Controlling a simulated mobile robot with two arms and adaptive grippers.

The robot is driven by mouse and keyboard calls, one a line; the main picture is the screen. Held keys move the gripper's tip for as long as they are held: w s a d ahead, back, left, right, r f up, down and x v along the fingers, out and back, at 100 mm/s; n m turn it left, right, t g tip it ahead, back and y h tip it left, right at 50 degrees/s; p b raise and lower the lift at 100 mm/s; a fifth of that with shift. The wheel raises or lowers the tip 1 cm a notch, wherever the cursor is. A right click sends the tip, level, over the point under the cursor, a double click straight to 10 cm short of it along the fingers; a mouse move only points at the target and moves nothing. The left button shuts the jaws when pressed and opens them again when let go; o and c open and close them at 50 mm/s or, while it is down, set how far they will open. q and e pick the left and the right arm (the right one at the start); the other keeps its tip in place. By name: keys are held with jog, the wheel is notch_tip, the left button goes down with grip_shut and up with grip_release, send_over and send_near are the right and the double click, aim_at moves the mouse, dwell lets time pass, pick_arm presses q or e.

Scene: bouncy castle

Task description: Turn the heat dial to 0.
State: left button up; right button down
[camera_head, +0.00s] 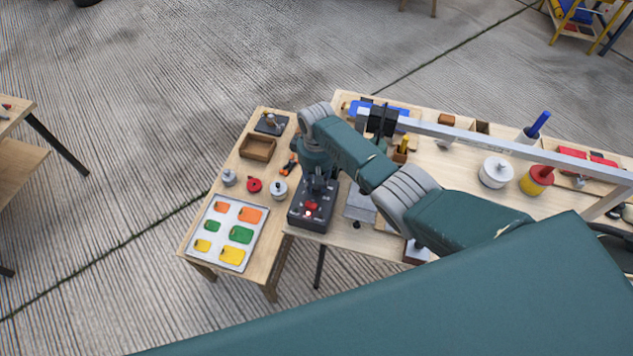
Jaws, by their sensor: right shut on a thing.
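A dark box-shaped unit (303,219) with red parts on its top stands at the front left corner of the right-hand table. My right gripper (317,190) points down over the far part of this unit. It is shut on what appears to be the heat dial, which the fingers mostly hide. The dial's marks and its setting are too small to read. My left gripper is not in view.
A white tray of coloured patches (256,239), small round pots and a wooden box (257,147) lie on the left table. A metal frame bar (500,142) spans the right table above white and red-yellow reels. A grey block stands close right of the unit.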

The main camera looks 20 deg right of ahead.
jog(key=n, duration=0.6)
jog(key=shift+w+n, duration=0.1)
jog(key=shift+n, duration=0.2)
jog(key=n+b, duration=0.1)
jog(key=n, duration=0.5)
jog(key=shift+r, duration=0.1)
dwell(0.3)
jog(key=c, duration=1.4)
grip_release()
jog(key=shift+r, duration=0.1)
notch_tip(320, 180, up, 12)
jog(key=shift+f, duration=0.2)
